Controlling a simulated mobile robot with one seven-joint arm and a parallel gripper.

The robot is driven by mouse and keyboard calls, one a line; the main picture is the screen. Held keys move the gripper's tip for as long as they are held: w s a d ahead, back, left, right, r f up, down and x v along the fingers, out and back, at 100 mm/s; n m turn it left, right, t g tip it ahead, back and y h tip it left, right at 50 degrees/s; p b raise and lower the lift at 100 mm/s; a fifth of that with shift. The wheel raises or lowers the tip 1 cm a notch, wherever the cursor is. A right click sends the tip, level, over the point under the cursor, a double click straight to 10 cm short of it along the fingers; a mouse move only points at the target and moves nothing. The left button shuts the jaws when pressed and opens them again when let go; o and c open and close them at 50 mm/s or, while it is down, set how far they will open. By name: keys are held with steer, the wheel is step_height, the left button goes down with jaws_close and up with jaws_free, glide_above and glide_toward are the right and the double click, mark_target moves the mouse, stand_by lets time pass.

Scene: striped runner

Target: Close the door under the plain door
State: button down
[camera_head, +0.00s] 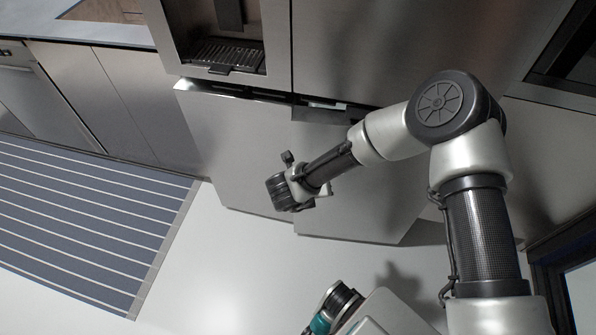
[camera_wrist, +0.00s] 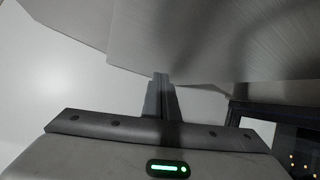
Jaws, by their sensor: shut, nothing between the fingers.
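The plain door (camera_head: 380,50) is the smooth upper right steel door of the fridge. Under it, the lower right door (camera_head: 375,195) stands out from the fridge, with a dark gap along its top edge. My gripper (camera_wrist: 160,82) is shut and empty; in the head view it is beside the left part of this door, its fingertips hard to make out. In the wrist view a brushed panel (camera_wrist: 215,40) lies just beyond the fingers; I cannot tell whether they touch it.
The lower left door (camera_head: 235,145), under the dispenser door (camera_head: 228,75), also shows a gap at its top. A striped runner (camera_head: 85,220) lies on the floor at left, by the cabinets (camera_head: 145,100). Pale floor (camera_head: 225,280) in front is clear.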

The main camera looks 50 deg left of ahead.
step_height(320, 180, down, 5)
steer(key=s+a+t+y+b, duration=0.1)
steer(key=s+t+y+b, duration=0.1)
steer(key=s+y+b, duration=0.1)
steer(key=m+t+y+b, duration=0.3)
steer(key=y, duration=0.1)
glide_toward(300, 160)
steer(key=b+x, duration=0.2)
steer(key=x, duration=0.4)
steer(key=shift+f, duration=0.1)
steer(key=shift+w, duration=0.15)
